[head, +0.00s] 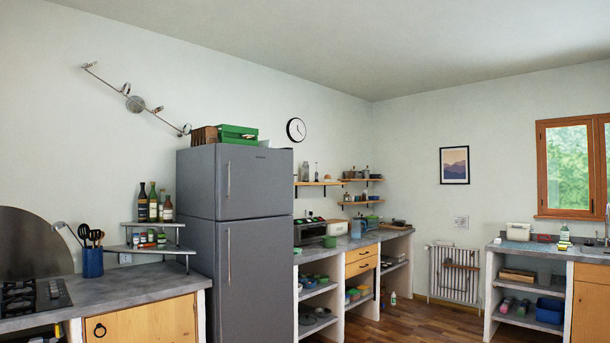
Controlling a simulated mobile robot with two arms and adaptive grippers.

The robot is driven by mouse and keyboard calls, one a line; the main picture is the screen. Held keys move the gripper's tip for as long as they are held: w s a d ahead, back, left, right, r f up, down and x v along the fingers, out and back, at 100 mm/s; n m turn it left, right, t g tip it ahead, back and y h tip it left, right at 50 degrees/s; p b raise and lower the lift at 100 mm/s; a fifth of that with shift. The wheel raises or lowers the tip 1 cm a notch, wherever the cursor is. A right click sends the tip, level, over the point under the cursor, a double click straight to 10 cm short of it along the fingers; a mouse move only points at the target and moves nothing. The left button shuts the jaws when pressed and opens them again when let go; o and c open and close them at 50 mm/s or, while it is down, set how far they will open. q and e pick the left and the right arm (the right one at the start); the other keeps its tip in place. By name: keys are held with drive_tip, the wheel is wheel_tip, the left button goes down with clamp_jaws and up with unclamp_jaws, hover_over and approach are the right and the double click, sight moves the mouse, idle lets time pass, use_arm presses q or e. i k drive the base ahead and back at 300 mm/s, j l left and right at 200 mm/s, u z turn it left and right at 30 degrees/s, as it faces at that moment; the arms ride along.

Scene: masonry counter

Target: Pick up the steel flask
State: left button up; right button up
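I cannot make out a steel flask for certain in the head view. Small upright items stand on the upper wall shelf (325,183), but they are too small to identify. A blue-grey jug or kettle (358,229) stands on the far counter (345,244). Neither of my grippers shows in the view.
A grey fridge (235,240) stands between the left counter (110,290) and the far counter. The left counter holds a hob (35,296), a blue utensil pot (92,262) and a tiered rack with bottles (153,205). Wooden floor (430,323) lies open before the radiator (455,272).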

sight(305, 166)
drive_tip(key=z, duration=0.7)
drive_tip(key=i+z, duration=0.1)
drive_tip(key=i, duration=6.2)
drive_tip(key=i+l+u, duration=0.25)
drive_tip(key=i, duration=0.25)
drive_tip(key=i+l+u, duration=0.1)
drive_tip(key=i+u, duration=0.15)
drive_tip(key=i, duration=0.25)
drive_tip(key=i+l+u, duration=0.3)
drive_tip(key=i, duration=0.2)
